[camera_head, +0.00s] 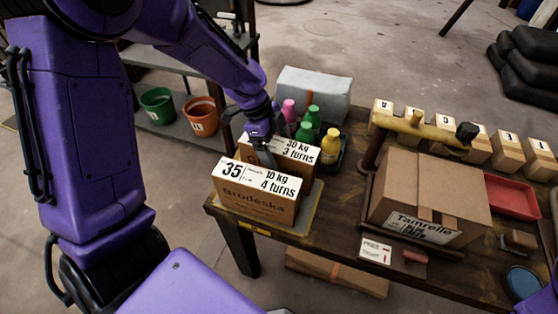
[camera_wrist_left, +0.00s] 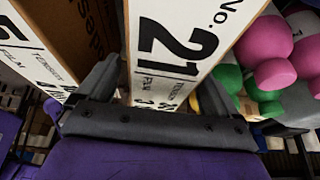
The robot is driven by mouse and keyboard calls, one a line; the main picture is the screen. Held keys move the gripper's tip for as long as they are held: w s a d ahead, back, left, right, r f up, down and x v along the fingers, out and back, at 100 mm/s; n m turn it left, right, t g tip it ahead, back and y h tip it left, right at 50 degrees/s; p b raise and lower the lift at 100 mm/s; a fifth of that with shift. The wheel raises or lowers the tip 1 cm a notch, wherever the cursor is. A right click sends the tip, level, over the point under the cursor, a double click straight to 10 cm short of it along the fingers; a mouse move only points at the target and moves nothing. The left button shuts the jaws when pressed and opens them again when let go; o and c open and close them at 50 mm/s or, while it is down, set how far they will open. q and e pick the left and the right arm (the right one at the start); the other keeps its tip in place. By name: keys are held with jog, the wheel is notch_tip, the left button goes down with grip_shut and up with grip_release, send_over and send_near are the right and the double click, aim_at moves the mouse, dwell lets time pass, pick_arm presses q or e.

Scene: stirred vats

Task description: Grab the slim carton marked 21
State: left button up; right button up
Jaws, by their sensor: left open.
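The slim carton marked 21 (camera_wrist_left: 175,45) fills the middle of the left wrist view, its white top reading "No. 21". In the head view the carton just behind the one marked 35 appears to be it (camera_head: 297,150); its number is hidden by my gripper. My left gripper (camera_head: 264,155) is open and low over this carton. In the left wrist view its fingers (camera_wrist_left: 155,85) lie on either side of the carton; I cannot tell whether they touch it. My right gripper is not in view.
The carton marked 35 (camera_head: 257,200) stands close in front. Pink, green and yellow bottles (camera_head: 331,145) crowd the right side, with a grey box (camera_head: 315,88) behind. A large Tamrelle box (camera_head: 430,190) and a yellow bar (camera_head: 425,128) stand farther right.

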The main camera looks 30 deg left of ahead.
pick_arm(q)
jog(key=x, duration=0.2)
jog(key=shift+w+d+f, duration=0.1)
jog(key=shift+d+f, duration=0.1)
jog(key=shift+f, duration=0.1)
jog(key=c, duration=1.6)
